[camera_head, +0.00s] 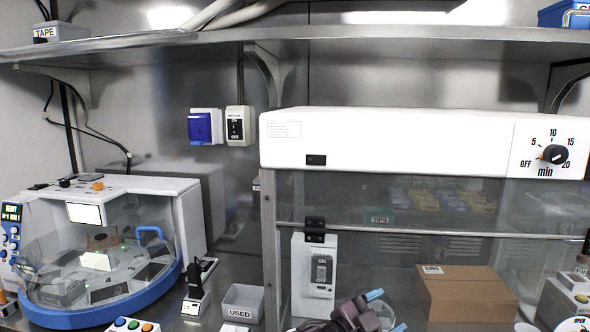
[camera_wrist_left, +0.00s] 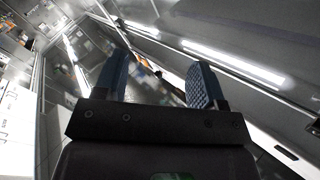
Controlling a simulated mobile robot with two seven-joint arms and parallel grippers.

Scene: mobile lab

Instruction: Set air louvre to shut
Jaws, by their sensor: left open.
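A white round part marked OPEN (camera_head: 574,325) is cut off at the bottom right corner of the head view. It may belong to the air louvre, but its setting cannot be read. My left gripper (camera_head: 386,311) is at the bottom of the head view, in front of the cabinet and well left of that part. Its blue fingers are apart with nothing between them; they also show in the left wrist view (camera_wrist_left: 160,65). My right gripper is not in view.
A white cabinet (camera_head: 390,140) with a clear front and a minute timer dial (camera_head: 554,155) fills the right. A cardboard box (camera_head: 466,297) stands right of the gripper. A switch box (camera_head: 313,275) and a USED bin (camera_head: 242,303) are to its left. A shelf (camera_head: 330,36) runs above.

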